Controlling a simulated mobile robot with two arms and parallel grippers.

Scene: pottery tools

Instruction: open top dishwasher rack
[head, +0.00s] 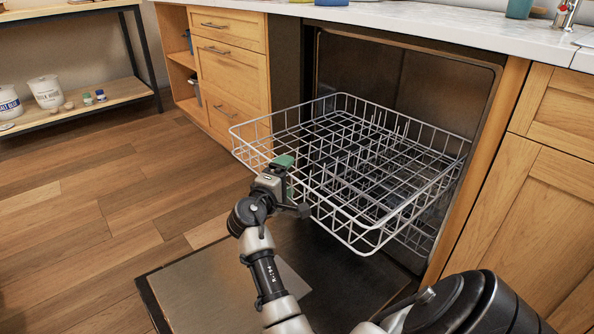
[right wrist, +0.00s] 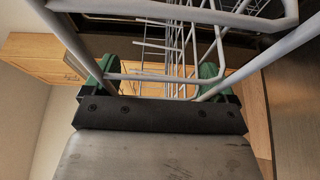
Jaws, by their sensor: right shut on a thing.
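The top dishwasher rack (head: 345,225) is a white wire basket. It extends well out of the dishwasher (head: 400,85), over the lowered door (head: 215,290). My right gripper (head: 286,172) is at the rack's front left side, shut on its wire. In the right wrist view, the green fingers of the right gripper (right wrist: 158,75) stand on either side of white rack wires (right wrist: 160,78). The exact wire between the fingertips is hard to make out. The rack appears empty. My left gripper is not in view.
Wooden drawers (head: 232,75) stand left of the dishwasher, and a wooden cabinet (head: 545,200) stands right of it. A marble countertop (head: 440,25) runs above. A low shelf (head: 90,108) with tubs and small jars is at far left. The wooden floor on the left is clear.

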